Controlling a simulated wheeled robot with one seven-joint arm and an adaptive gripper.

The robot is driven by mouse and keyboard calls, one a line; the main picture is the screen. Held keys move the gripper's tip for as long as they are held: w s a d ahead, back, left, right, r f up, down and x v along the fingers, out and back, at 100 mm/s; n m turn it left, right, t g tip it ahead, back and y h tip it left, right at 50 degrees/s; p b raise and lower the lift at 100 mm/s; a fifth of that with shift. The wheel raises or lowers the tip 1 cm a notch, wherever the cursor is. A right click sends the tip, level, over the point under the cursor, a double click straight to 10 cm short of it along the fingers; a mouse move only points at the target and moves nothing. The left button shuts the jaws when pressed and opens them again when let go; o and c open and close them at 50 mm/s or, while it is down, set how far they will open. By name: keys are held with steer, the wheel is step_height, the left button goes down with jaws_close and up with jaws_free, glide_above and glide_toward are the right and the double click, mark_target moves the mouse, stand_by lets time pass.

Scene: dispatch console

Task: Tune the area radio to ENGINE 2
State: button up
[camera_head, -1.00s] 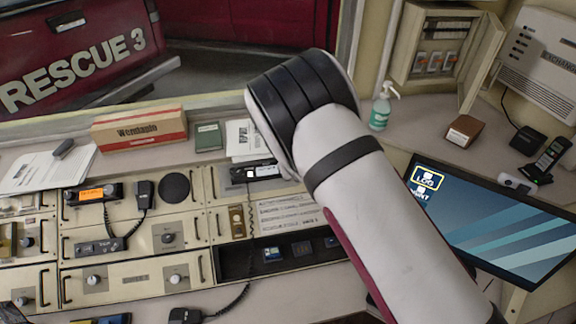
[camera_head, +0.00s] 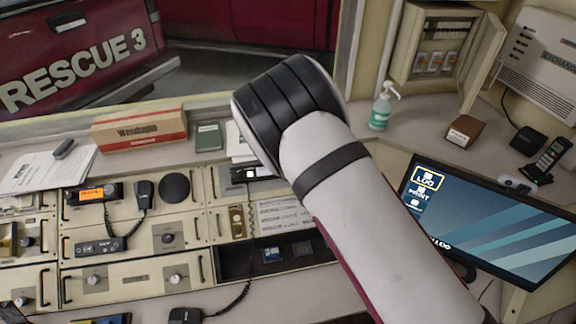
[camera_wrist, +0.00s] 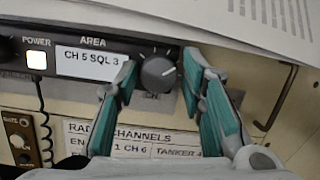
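The area radio is a black unit whose front (camera_wrist: 78,36) fills the upper left of the wrist view. It carries the words POWER and AREA, a lit white power light (camera_wrist: 37,59) and a display (camera_wrist: 92,65) reading CH 5 SQL 3. Its round grey knob (camera_wrist: 158,74) has a pale pointer mark toward the upper right. My gripper (camera_wrist: 161,63) is open, its teal-padded fingers either side of the knob with visible gaps; contact is not apparent. In the head view the radio (camera_head: 245,174) is partly hidden by my arm, which hides the gripper.
A radio channels card (camera_wrist: 130,138) lies below the radio; its text is partly covered by my fingers. White paper (camera_wrist: 255,30) lies above and to the right. A dark handle (camera_wrist: 277,98) is at the right. The monitor (camera_head: 490,220) stands right of my arm.

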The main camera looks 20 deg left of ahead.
steer(key=v, duration=1.2)
steer(key=shift+r, duration=0.1)
